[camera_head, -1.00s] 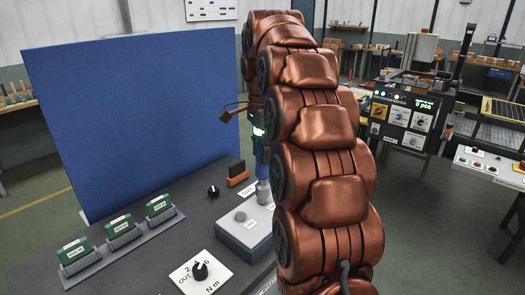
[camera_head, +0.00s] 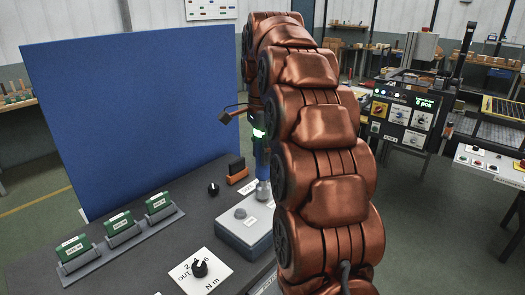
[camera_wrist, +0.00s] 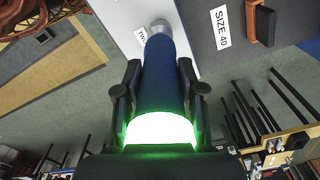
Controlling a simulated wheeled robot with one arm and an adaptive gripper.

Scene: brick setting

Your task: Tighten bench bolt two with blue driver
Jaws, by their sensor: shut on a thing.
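My gripper (camera_wrist: 158,90) is shut on the blue driver (camera_wrist: 165,75), with one dark finger on each side of its body. The driver also shows in the head view (camera_head: 263,158), upright beside my arm. A bright green-white light glows at its gripper end. Its grey socket end (camera_head: 263,192) is down at the far right part of a grey block (camera_head: 245,236) on the bench. In the wrist view the socket is beside a small white label that seems to read TWO (camera_wrist: 141,35). The bolt under the socket is hidden. My arm hides most of the gripper in the head view.
The dark bench (camera_head: 145,252) holds several green modules (camera_head: 120,223) in a grey rack, a torque dial (camera_head: 199,269), a black knob (camera_head: 213,188) and an orange-black holder (camera_head: 237,174). A tall blue panel (camera_head: 140,110) stands behind. A control station (camera_head: 403,112) is at right.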

